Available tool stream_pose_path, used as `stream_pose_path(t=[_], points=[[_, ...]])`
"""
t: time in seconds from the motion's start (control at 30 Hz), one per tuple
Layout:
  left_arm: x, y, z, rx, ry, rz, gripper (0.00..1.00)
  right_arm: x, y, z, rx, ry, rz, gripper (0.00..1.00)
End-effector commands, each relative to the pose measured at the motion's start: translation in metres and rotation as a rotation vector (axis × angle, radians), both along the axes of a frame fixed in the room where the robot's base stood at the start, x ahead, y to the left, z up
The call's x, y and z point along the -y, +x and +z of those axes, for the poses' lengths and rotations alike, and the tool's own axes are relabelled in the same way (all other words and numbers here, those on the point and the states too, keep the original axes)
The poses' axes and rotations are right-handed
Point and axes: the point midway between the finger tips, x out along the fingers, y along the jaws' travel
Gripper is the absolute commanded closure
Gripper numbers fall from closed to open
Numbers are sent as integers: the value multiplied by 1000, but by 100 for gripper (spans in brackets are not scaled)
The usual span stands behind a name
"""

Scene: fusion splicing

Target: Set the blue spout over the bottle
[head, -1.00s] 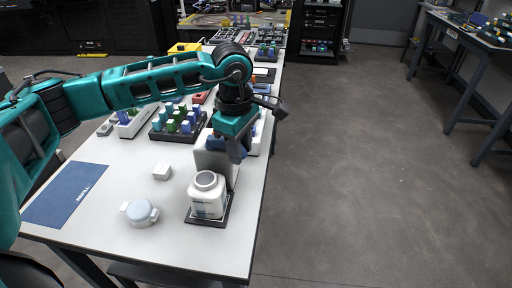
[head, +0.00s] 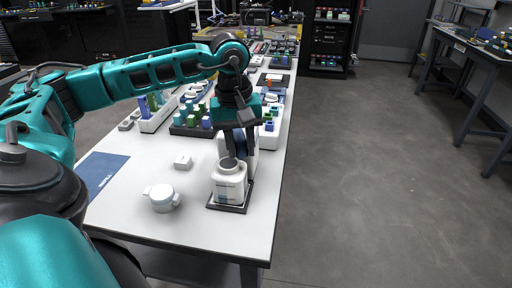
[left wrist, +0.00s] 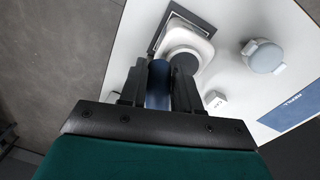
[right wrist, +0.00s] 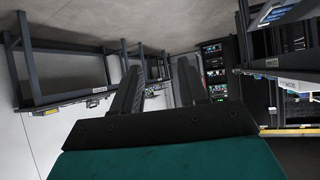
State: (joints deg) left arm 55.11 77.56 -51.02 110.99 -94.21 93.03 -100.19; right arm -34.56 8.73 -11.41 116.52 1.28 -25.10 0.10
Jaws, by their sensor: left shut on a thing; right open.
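The white bottle (head: 229,183) stands upright on a dark square base (head: 229,207) near the table's right edge, its wide round mouth open at the top. It also shows in the left wrist view (left wrist: 196,39). My left gripper (head: 240,150) is shut on the blue spout (left wrist: 159,84), which sits between the two fingers. In the head view the spout (head: 237,146) is mostly hidden by the fingers, just behind and above the bottle's mouth. Whether it touches the bottle I cannot tell. My right gripper (right wrist: 157,84) is open and empty, away from the table.
A pale round lidded piece (head: 163,198) and a small white block (head: 183,162) lie left of the bottle. A blue mat (head: 103,172) is at the table's left edge. Racks with coloured blocks (head: 190,121) stand behind. The near part of the table is clear.

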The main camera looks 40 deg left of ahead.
Motion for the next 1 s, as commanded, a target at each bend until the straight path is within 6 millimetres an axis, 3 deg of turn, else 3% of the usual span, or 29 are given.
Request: stream_pose_path(t=[0.5,1.0], points=[[-18,-19,-1,4,-1,-371,100,-8,6,-3,10,15,13,57],[-23,-23,0,3,-1,-463,100,-9,5,-6,4,18,14,57]])
